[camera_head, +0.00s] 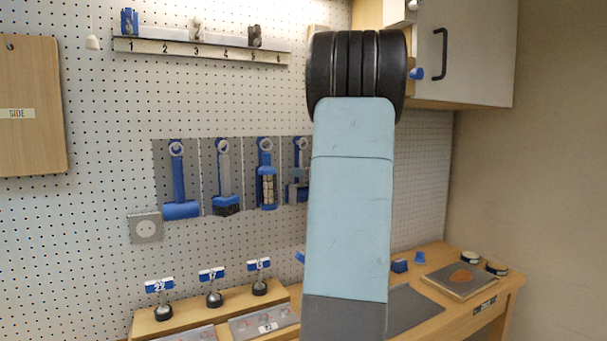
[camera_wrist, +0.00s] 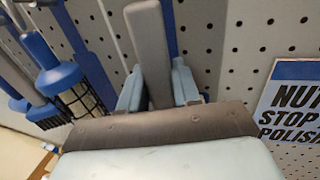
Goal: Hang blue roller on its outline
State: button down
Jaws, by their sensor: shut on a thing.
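In the wrist view, my gripper (camera_wrist: 157,88) has its two light-blue fingers on either side of a grey bar-shaped handle (camera_wrist: 147,40) and is shut on it. The handle points up the picture, in front of the pegboard and a blue strip (camera_wrist: 171,28). The rest of the held thing is hidden, so I cannot confirm it is the blue roller. In the head view, my arm hides the gripper. There, a grey panel (camera_head: 201,160) shows several blue tool shapes, including a T-shaped blue one (camera_head: 180,190) at far left. The shape at far right (camera_head: 299,180) is partly covered by my arm.
A tool with a blue collar and dark mesh (camera_wrist: 70,85) stands close left in the wrist view. A sign (camera_wrist: 292,105) is at right. In the head view, a numbered shelf (camera_head: 205,50), a cabinet (camera_head: 470,55) and a bench (camera_head: 440,325) surround the panel.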

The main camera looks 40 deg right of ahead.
dwell(0.4)
jog(key=c, duration=0.7)
grip_release()
jog(key=s, duration=1.3)
jog(key=shift+s+d, duration=0.15)
jog(key=shift+s, duration=0.2)
